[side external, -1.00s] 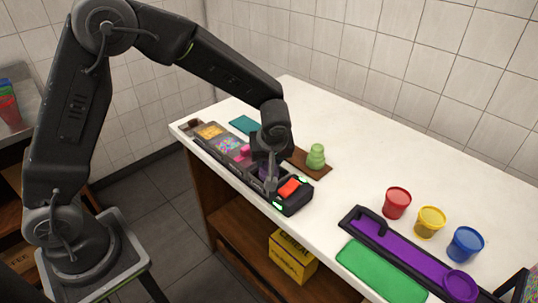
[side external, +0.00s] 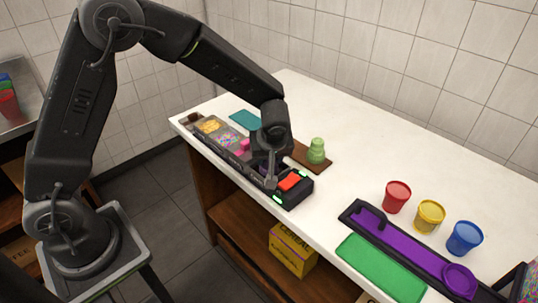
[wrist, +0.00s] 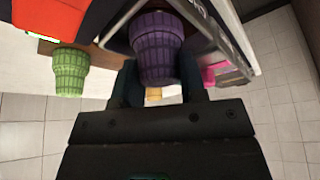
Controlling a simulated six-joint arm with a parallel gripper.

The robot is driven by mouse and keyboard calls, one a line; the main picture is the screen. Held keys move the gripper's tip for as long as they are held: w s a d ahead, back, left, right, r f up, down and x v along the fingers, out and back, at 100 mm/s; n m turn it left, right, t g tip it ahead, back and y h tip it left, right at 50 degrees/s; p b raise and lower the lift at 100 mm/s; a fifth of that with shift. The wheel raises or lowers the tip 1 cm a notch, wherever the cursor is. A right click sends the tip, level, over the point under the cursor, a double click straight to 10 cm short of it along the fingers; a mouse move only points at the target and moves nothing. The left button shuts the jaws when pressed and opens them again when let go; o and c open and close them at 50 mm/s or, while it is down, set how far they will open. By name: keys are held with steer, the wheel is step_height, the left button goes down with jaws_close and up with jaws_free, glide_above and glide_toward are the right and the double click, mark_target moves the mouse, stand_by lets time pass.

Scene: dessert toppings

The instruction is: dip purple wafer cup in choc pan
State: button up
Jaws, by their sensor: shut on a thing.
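My gripper (wrist: 160,82) is shut on the purple wafer cup (wrist: 156,48), which shows between the two fingers in the wrist view. In the side view my gripper (side external: 268,172) is low over the near part of the dark topping station (side external: 240,170), beside its red-topped end. The gripper mostly hides the cup there. The choc pan cannot be made out clearly; the part of the station below the gripper is hidden. I cannot tell whether the cup touches anything below it.
A green wafer cup (side external: 316,150) stands on a brown board (side external: 320,166) close behind the gripper. Red (side external: 397,196), yellow (side external: 429,215) and blue (side external: 464,238) tubs, a purple tray (side external: 410,248) and a green mat (side external: 380,268) lie to the right.

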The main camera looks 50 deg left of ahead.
steer(key=shift+r, duration=0.15)
stand_by(0.5)
steer(key=shift+r, duration=1.9)
steer(key=shift+r, duration=2.25)
